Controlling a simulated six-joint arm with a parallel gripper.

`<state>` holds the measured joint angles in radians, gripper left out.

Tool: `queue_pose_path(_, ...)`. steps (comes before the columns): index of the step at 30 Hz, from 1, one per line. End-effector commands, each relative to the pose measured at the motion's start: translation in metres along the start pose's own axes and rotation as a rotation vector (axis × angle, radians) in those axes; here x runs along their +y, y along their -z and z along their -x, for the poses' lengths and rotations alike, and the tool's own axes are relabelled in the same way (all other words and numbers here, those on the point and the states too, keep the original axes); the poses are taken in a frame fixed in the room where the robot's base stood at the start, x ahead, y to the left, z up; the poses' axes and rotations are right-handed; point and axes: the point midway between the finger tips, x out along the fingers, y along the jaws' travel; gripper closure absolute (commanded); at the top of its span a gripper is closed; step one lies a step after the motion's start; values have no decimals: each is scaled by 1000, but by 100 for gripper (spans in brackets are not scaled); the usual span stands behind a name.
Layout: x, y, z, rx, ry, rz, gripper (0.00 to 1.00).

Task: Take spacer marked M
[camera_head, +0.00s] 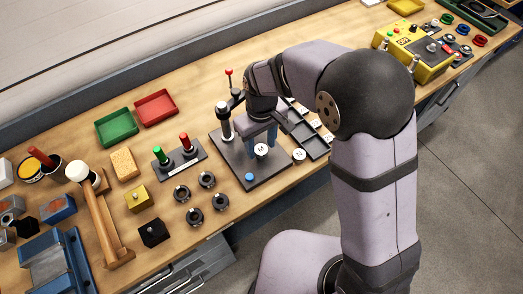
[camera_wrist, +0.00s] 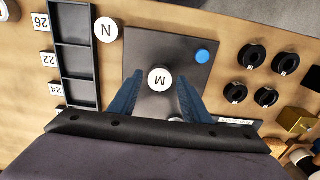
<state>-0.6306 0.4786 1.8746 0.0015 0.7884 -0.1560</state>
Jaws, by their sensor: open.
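The spacer marked M (camera_wrist: 159,79) is a white round disc with a black letter. It is over the dark base plate (camera_wrist: 145,45) of a small press; whether it touches the plate cannot be told. It also shows in the head view (camera_head: 261,150). My gripper (camera_wrist: 160,84) is open, its two blue fingers on either side of the M disc with gaps visible to both. In the head view my gripper (camera_head: 261,144) points down over the plate, beside the press column (camera_head: 224,122). A similar disc marked N (camera_wrist: 106,30) lies left of the plate in the wrist view.
A dark compartment tray (camera_wrist: 74,58) with number tags stands beside the plate. A blue button (camera_wrist: 202,56) is on the plate. Several black rings (camera_head: 207,180) lie left of the plate. A block with green and red levers (camera_head: 179,160) stands behind them.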

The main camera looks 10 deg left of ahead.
Motion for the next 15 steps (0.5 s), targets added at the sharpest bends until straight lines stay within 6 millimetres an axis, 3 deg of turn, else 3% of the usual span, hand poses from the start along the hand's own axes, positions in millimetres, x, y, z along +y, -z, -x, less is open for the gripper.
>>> queue_pose_path(5,0,0,0,0,0,0,59)
queue_pose_path(9,0,0,0,0,0,0,92)
queue_pose_path(10,0,0,0,0,0,0,96)
queue_pose_path(15,0,0,2,0,0,0,97)
